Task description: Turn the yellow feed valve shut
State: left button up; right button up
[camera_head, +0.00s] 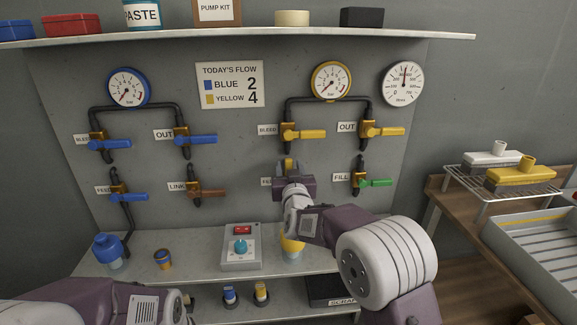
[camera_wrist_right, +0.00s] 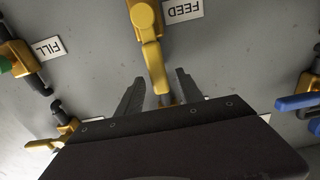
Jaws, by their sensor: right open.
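The yellow feed valve is mostly hidden behind my right gripper (camera_head: 288,166) in the head view. In the right wrist view, which is upside down, its yellow handle (camera_wrist_right: 151,60) runs from the valve body beside the FEED label (camera_wrist_right: 183,8). It points up the panel. My right gripper (camera_wrist_right: 160,92) is open, with one dark finger on each side of the handle's far end. A gap shows beside the handle; I cannot tell whether either finger touches it. My left arm is at the lower left of the head view, with its gripper out of sight.
The yellow bleed handle (camera_head: 305,134), yellow out handle (camera_head: 384,131) and green fill handle (camera_head: 377,183) are nearby. The yellow-rimmed gauge (camera_head: 331,81) is above. A grey control box (camera_head: 241,247) and a yellow container (camera_head: 292,246) stand on the shelf below.

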jog(key=shift+w, duration=0.95)
grip_shut()
dwell(0.7)
